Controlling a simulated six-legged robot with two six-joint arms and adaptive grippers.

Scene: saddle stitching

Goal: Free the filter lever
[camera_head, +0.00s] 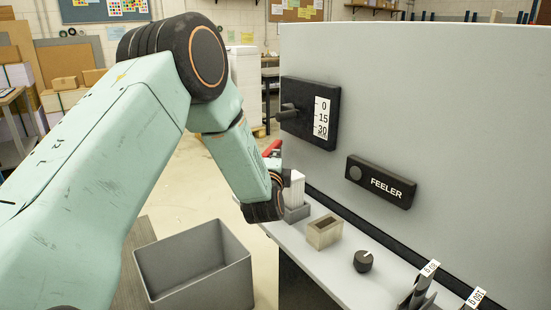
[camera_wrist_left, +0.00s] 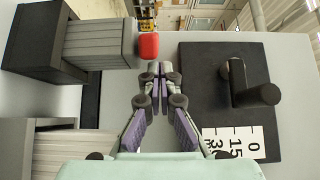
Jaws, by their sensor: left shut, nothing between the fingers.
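A black lever (camera_wrist_left: 255,96) stands out from a dark plate marked 0, 15, 30 (camera_wrist_left: 207,75); in the head view the lever (camera_head: 288,108) is on the upright grey panel. I cannot tell by name which part is the filter lever. A red tip (camera_wrist_left: 148,46) sits on a grey ribbed block (camera_wrist_left: 100,45); red (camera_head: 272,148) also shows beside my forearm in the head view. My left gripper (camera_wrist_left: 155,70) is shut and empty, between the red tip and the plate, apart from the lever. Its fingers are hidden in the head view.
The grey panel (camera_head: 460,110) carries a FEELER box (camera_head: 380,182). On the ledge stand a white ribbed post (camera_head: 294,190), a beige box (camera_head: 324,231), a black knob (camera_head: 363,261) and tagged parts (camera_head: 418,290). An empty grey bin (camera_head: 195,262) is in front.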

